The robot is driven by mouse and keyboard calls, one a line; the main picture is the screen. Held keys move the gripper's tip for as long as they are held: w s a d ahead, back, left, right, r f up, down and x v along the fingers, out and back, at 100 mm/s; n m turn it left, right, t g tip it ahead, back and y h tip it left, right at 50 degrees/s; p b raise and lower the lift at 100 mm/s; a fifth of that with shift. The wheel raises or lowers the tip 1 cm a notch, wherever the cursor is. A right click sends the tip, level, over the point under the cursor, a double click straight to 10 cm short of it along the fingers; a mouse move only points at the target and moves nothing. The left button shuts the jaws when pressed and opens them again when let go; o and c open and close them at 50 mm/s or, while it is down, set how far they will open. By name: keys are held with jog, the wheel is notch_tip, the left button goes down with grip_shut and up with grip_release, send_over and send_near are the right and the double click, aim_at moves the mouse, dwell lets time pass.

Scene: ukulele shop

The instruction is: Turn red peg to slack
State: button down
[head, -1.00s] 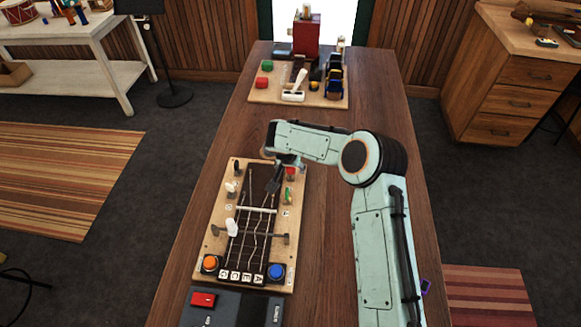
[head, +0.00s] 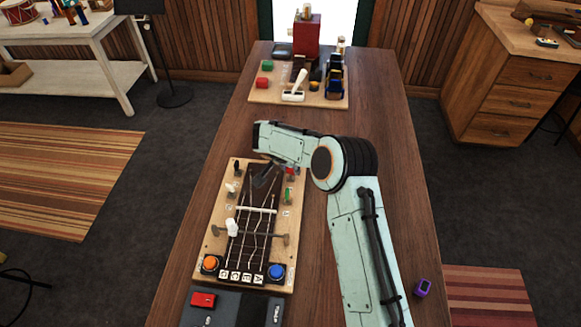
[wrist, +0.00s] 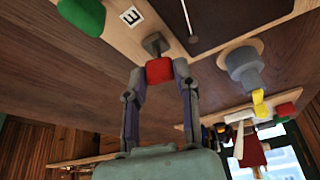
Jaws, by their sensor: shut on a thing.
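The red peg (wrist: 159,72) shows in the wrist view as a red block on a short grey stem at the edge of the wooden board. My gripper (wrist: 159,78) is shut on it, one finger at each side. In the head view a small part of the red peg (head: 291,171) shows at the board's upper right, mostly covered by my arm. The green peg (head: 289,196) stands just nearer on the same side; in the wrist view it is at upper left (wrist: 82,14). The wooden string board (head: 207,238) lies on the table. My fingertips are hard to make out in the head view.
Black (head: 237,167) and white (head: 232,188) pegs stand on the board's left edge. Orange (head: 211,262) and blue (head: 277,271) buttons sit at its near corners. A second board (head: 262,97) with a red box (head: 306,40) lies at the back. The table's right side is mostly clear.

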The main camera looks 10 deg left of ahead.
jog(key=c, duration=0.8)
grip_release()
jog(key=shift+c, duration=0.2)
jog(key=v, duration=1.2)
jog(key=shift+w, duration=0.1)
